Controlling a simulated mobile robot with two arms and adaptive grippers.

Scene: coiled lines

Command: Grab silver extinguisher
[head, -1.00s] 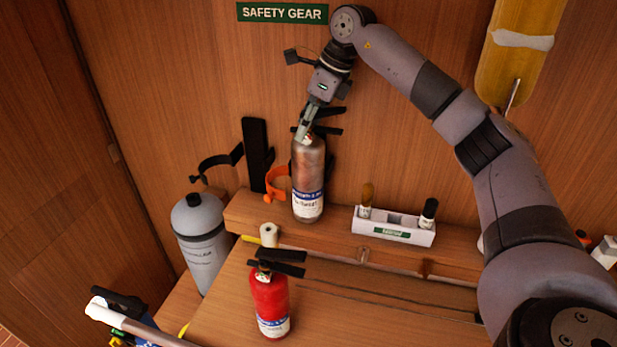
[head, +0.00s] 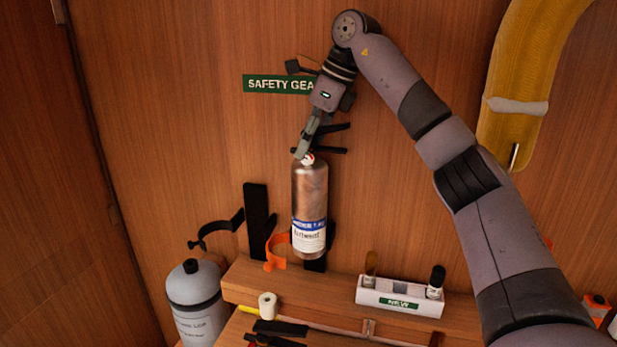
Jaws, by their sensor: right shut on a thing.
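The silver extinguisher (head: 309,192) hangs upright in front of the wooden wall, with a blue and white label low on its body. Its base is above the wooden ledge (head: 300,279). My right gripper (head: 304,150) is shut on the silver extinguisher at its neck, just under the black handle. The fingers partly hide the top of the extinguisher. An orange clamp (head: 274,252) is beside its lower left side, and whether they touch is not clear. My left gripper is not in view.
A white holder (head: 400,298) with small bottles stands on the ledge at right. A white roll (head: 267,305) lies at left, near a grey cylinder (head: 196,299) below a black bracket (head: 256,222). A yellow hose (head: 520,90) hangs at upper right.

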